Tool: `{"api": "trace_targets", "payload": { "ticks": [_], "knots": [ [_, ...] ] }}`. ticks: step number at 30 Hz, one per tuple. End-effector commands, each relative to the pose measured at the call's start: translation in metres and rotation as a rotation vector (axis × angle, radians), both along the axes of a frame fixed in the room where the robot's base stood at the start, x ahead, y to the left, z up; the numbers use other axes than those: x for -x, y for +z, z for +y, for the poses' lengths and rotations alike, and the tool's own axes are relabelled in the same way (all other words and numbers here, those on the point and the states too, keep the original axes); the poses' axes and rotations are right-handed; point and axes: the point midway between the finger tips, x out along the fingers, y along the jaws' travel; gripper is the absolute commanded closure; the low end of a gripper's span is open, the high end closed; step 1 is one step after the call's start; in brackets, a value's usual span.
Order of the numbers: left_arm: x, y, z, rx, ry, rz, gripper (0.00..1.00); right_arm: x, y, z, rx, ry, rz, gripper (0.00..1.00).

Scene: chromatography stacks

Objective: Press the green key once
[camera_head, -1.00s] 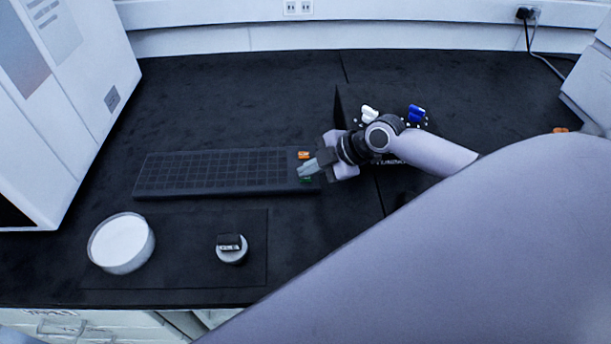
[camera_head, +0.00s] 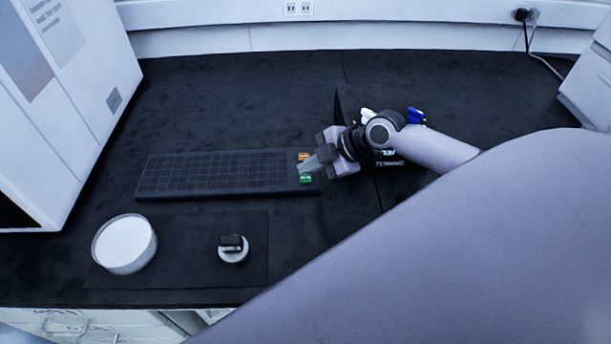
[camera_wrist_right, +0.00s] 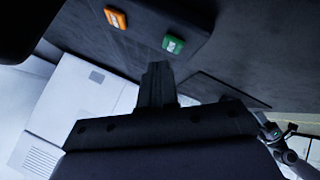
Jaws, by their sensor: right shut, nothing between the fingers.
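The green key (camera_head: 305,179) is at the right end of the long black keyboard (camera_head: 215,174) in the head view, below an orange key (camera_head: 304,156). In the right wrist view the green key (camera_wrist_right: 173,44) and the orange key (camera_wrist_right: 116,18) are both uncovered, beyond the shut fingertips (camera_wrist_right: 158,68). I cannot tell whether the fingers touch the keyboard. My left gripper is not in view.
A round white dish (camera_head: 124,244) and a small black-topped round item (camera_head: 233,249) lie on a dark mat in front of the keyboard. White (camera_head: 368,116) and blue (camera_head: 415,116) items are behind my right wrist. A white machine (camera_head: 70,90) stands at the left.

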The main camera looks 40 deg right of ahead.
Motion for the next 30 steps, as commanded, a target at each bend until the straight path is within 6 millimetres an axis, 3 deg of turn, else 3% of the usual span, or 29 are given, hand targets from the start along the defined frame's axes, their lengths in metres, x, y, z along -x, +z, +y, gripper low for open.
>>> {"api": "trace_targets", "payload": {
  "ticks": [15, 30],
  "knots": [
    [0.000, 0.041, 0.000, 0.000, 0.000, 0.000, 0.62, 0.000, 0.050, 0.000, 0.000, 0.000, -0.001, 1.00],
    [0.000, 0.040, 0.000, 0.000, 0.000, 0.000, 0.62, 0.000, 0.049, 0.000, 0.000, -0.001, -0.001, 1.00]
  ]
}}
